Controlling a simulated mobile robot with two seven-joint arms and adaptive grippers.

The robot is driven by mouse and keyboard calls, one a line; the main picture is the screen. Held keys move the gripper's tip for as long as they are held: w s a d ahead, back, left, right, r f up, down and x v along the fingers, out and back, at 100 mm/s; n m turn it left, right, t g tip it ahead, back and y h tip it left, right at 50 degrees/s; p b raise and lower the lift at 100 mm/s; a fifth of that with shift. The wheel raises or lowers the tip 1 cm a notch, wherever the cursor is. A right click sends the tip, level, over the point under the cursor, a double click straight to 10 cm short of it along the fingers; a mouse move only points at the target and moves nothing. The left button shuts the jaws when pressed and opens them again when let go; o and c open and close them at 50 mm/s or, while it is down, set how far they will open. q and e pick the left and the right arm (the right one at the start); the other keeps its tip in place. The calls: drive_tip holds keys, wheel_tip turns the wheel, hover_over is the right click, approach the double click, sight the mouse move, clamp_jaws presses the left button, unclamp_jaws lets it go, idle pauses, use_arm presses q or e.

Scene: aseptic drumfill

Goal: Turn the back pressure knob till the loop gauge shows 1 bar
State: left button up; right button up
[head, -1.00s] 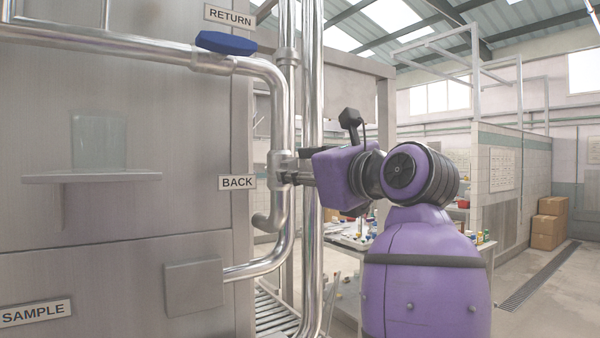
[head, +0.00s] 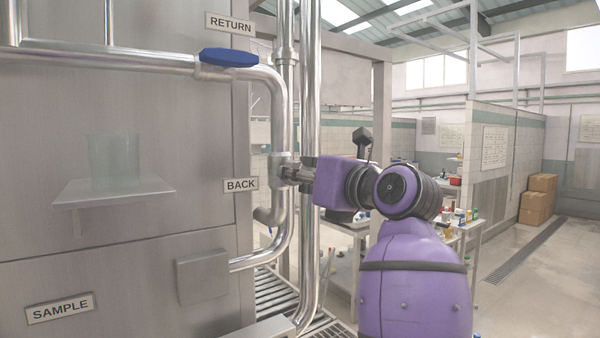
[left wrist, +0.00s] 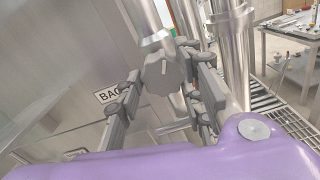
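The grey lobed back pressure knob (left wrist: 162,73) shows in the left wrist view, on a steel pipe fitting. The BACK label (head: 240,185) is on the panel edge beside that fitting in the head view. My left gripper (left wrist: 164,78) has its two fingers apart, one on each side of the knob; contact with it is not clear. In the head view the left gripper (head: 297,175) points left at the fitting, and it hides much of the knob there. My right gripper is in neither view. No loop gauge is visible in either view.
A blue handle (head: 229,57) sits on the pipe under the RETURN label (head: 230,23). Vertical steel pipes (head: 310,90) stand close to my gripper. A glass beaker (head: 113,160) stands on a panel shelf (head: 150,188). A table with bottles is behind my arm.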

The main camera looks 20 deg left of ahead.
use_arm(q)
drive_tip(key=o, duration=0.3)
drive_tip(key=shift+s+a, duration=0.1)
drive_tip(key=shift+s, duration=0.05)
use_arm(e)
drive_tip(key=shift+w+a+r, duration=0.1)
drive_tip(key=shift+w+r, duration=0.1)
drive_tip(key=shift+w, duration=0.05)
use_arm(q)
drive_tip(key=v, duration=1.2)
